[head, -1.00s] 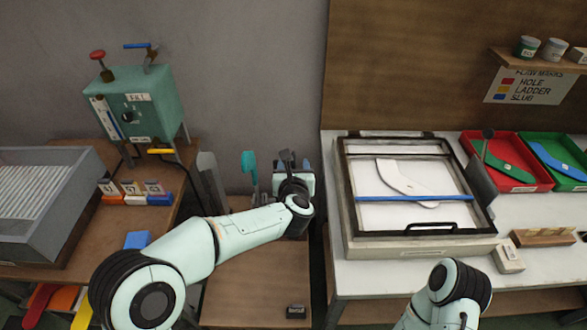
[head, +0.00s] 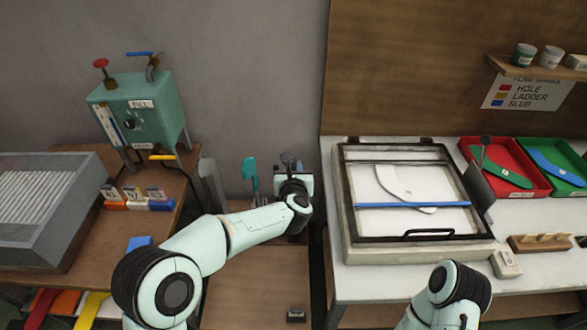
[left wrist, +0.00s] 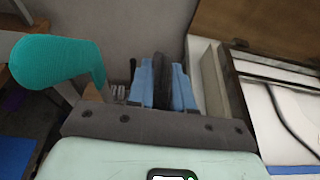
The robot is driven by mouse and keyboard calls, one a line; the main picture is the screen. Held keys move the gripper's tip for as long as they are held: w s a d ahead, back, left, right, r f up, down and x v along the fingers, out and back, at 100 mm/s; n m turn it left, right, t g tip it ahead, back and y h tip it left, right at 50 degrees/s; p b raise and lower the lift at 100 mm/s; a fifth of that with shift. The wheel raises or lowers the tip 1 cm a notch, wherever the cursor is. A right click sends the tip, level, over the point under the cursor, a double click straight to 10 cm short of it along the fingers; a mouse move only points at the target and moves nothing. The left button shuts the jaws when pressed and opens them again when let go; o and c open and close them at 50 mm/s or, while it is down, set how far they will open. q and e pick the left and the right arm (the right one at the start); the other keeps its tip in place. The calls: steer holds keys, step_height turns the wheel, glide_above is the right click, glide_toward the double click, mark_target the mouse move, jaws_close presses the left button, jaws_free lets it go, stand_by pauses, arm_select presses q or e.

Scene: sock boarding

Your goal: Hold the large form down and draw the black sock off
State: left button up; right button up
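My left gripper (head: 289,164) is over the back of the low middle table, in front of the wall. In the left wrist view its blue fingers (left wrist: 162,88) stand on either side of a dark upright thing (left wrist: 162,70), which looks like the black sock on its form. The dark thing fills the gap, but whether the fingers press on it is unclear. Its lower part is hidden by the gripper. A teal sock on a form (head: 250,176) stands just left of the gripper; it also shows in the left wrist view (left wrist: 55,62). My right gripper is out of view.
Grey upright forms (head: 212,182) stand left of the teal one. A green machine (head: 138,110) and grey tray (head: 45,215) are on the left bench. The right table holds a framed light box (head: 415,250), a red bin (head: 500,165) and a green bin (head: 555,165).

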arm_select(q)
steer(key=o, duration=0.9)
steer(key=shift+c, duration=0.2)
steer(key=b+v, duration=0.2)
steer(key=v, duration=1.1)
steer(key=shift+s, duration=0.25)
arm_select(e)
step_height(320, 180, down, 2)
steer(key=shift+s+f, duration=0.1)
